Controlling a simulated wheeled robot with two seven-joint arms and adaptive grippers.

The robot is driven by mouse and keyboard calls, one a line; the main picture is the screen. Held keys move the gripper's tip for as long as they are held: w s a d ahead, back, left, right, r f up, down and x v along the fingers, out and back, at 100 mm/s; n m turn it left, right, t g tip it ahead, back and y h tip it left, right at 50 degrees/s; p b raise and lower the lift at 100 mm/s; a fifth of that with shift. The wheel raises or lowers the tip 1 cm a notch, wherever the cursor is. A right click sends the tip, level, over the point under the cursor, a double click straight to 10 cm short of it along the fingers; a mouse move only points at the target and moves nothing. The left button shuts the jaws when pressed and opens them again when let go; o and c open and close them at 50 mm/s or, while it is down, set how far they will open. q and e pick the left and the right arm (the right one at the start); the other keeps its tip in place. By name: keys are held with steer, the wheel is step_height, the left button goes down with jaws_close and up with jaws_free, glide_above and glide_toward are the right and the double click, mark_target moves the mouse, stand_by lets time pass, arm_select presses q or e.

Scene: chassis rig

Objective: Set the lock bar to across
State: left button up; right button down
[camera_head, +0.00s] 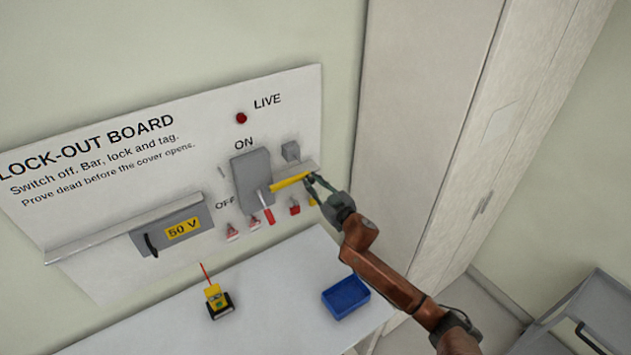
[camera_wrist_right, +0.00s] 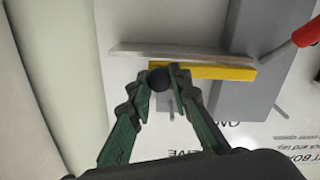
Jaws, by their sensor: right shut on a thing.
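The yellow lock bar (camera_head: 287,183) lies roughly level across the lower part of the grey switch box (camera_head: 251,168), its left end close to the switch lever. My right gripper (camera_head: 313,179) is at the bar's right end. In the right wrist view, the right gripper's fingers (camera_wrist_right: 160,80) are closed around a dark round knob (camera_wrist_right: 158,77) at the end of the yellow bar (camera_wrist_right: 215,71). The red-handled lever (camera_head: 267,214) points down, on the OFF side. My left gripper is not in view.
A red lamp (camera_head: 241,118) sits beside LIVE. Red tags or locks (camera_head: 232,231) hang below the switch. A grey cover marked 50 V (camera_head: 172,232) is at left. A yellow meter (camera_head: 214,297) and blue tray (camera_head: 345,296) stand on the white table (camera_head: 280,290).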

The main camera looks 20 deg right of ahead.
mark_target(293, 182)
steer(key=a, duration=0.5)
steer(key=shift+s+a+p, duration=0.35)
steer(key=shift+s+p, duration=0.05)
steer(key=c, duration=1.8)
jaws_free()
steer(key=shift+a, duration=0.15)
steer(key=shift+o, duration=0.3)
steer(key=shift+d, duration=0.2)
steer(key=shift+s, duration=0.15)
steer(key=s+d, duration=0.1)
steer(key=s, duration=1)
steer(key=shift+s+d, duration=0.3)
steer(key=shift+s, duration=0.05)
